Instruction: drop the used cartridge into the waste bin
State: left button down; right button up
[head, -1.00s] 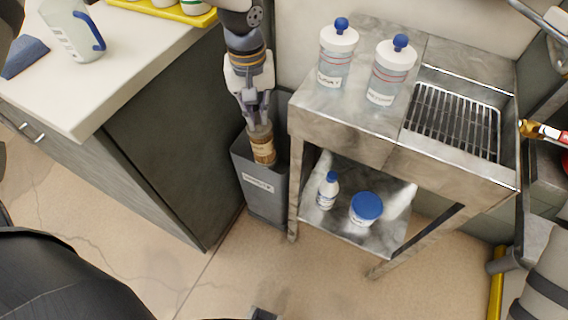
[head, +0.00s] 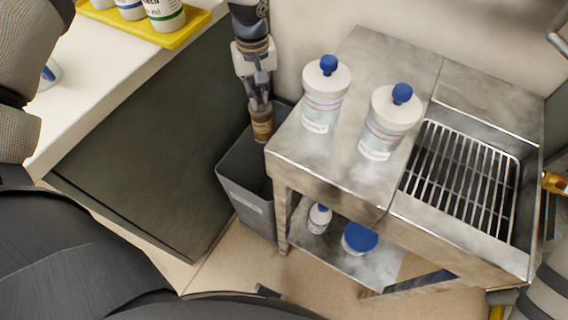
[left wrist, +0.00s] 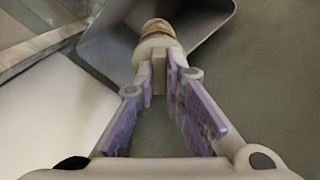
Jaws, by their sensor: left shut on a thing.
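The used cartridge (head: 262,124) is a brown cylinder with a pale label, held upright by its top in my left gripper (head: 259,103). The waste bin (head: 240,178) is a tall grey open box with a small label, between the dark cabinet side and the steel table. The cartridge is over the bin's opening, near its back; I cannot tell whether its lower end is below the rim.
The steel table (head: 330,165) stands close right of the bin, with two white bottles (head: 326,95) on top and a grated sink (head: 465,180). A white counter (head: 95,75) with a yellow tray (head: 150,32) is at left.

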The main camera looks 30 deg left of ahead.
aim_at(260, 112)
pick_arm(q)
jog(key=shift+w, duration=0.15)
jog(key=f, duration=0.2)
jog(key=f+b, duration=0.1)
jog(key=f, duration=0.3)
jog(key=shift+s+b, duration=0.3)
jog(key=shift+b, duration=0.1)
jog(key=shift+w, duration=0.1)
pick_arm(e)
jog(key=shift+s+f+g, duration=0.4)
jog(key=shift+s+f, duration=0.7)
jog(key=shift+s, duration=0.1)
pick_arm(q)
jog(key=c, duration=1.6)
grip_release()
jog(key=shift+r, duration=0.2)
notch_tip(260, 112, up, 12)
jog(key=shift+f, duration=0.1)
